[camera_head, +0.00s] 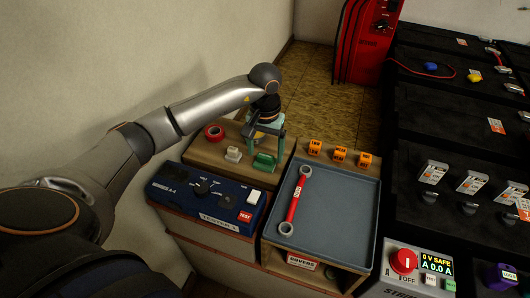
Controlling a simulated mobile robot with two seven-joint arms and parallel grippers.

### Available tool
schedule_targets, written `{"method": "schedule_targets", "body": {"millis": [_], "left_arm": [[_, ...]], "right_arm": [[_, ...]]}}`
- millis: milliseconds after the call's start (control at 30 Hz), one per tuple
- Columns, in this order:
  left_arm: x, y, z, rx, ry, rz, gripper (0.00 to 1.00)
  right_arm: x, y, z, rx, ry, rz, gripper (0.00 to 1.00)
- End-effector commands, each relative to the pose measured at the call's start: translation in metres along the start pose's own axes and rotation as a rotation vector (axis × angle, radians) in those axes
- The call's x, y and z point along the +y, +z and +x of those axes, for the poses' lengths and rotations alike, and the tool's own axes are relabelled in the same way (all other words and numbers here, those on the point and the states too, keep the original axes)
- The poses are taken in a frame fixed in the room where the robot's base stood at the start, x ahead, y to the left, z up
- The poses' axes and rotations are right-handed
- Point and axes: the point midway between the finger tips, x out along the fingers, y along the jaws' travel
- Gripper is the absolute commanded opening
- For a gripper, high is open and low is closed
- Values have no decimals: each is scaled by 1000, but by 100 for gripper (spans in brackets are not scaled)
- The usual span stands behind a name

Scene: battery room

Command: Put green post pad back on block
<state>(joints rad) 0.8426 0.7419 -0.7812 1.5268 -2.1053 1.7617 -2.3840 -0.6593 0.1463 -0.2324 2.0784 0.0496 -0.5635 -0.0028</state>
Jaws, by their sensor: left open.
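A green pad (264,162), apparently the post pad, rests on the wooden block (207,153) at its front right part. My left gripper (265,138) comes in from the left and points down over the block, behind the green pad. It is open, with its two fingers spread left and right. A small yellowish thing (259,134) shows between the fingers; I cannot tell what it is. The fingers partly hide the back of the block. My right gripper is not in view.
A pale grey piece (234,154) and a red tape roll (214,132) are on the block. A blue tester (202,200) stands in front. A grey tray (342,221) with a red-handled wrench (295,201) is at the right; orange blocks (340,153) line its back.

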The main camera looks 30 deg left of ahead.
Motion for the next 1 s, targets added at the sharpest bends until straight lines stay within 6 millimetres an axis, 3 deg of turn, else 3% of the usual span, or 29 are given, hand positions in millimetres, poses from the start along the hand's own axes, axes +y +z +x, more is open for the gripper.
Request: {"method": "schedule_targets", "body": {"millis": [300, 500, 1000], "left_arm": [[0, -1, -72, 5, -1, 0, 86], [0, 0, -99, 1, -2, -1, 86], [1, 1, -105, -2, 2, -1, 86]], "right_arm": [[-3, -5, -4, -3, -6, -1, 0], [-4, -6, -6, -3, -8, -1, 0], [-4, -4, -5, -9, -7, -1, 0]]}}
